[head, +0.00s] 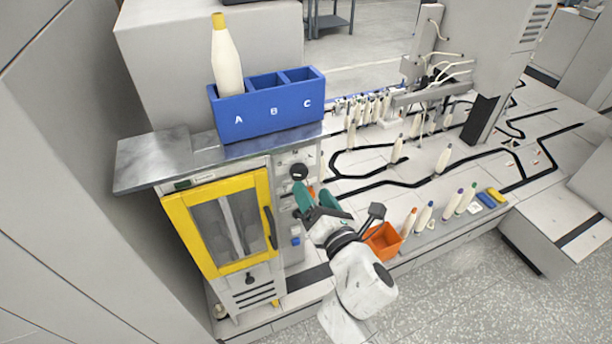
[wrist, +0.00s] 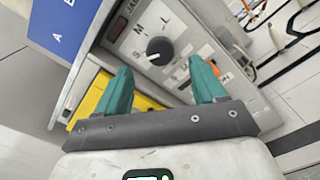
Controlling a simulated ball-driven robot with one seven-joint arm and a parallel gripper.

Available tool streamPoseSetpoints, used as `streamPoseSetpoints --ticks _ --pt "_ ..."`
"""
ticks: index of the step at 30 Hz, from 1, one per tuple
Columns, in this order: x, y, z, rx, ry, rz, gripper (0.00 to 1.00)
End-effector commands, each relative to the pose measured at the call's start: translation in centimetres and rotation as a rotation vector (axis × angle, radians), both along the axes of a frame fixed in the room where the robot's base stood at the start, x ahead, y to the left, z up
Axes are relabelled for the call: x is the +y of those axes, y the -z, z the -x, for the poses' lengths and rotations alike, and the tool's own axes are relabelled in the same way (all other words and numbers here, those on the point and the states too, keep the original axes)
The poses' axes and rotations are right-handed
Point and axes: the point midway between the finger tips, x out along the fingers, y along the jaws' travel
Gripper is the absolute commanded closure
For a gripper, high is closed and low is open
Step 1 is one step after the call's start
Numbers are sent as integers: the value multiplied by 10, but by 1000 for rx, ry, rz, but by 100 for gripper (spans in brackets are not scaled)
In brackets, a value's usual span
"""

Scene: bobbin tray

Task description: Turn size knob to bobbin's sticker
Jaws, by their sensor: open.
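The black round size knob (head: 299,171) is on the grey panel right of the yellow-framed door. In the wrist view the knob (wrist: 159,50) sits ahead, between my fingers, with size letters including M and L around it. A cream bobbin with a yellow top (head: 227,62) stands in compartment A of the blue tray (head: 262,122). No sticker is readable on it.
The yellow-framed door (head: 188,228) with a dark handle is left of the panel. An orange bin (head: 383,241) is right of my arm. Several bobbins stand on the ledge and on the black-lined white deck at right. Compartments B and C look empty.

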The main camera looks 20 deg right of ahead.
Motion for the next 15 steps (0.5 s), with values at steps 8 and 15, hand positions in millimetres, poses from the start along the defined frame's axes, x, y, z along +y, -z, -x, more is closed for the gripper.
streamPoseSetpoints --ticks 8,15 --pt "-1 -1 -44 0 1 -1 30" --pt "-1 0 -57 1 1 -2 30"
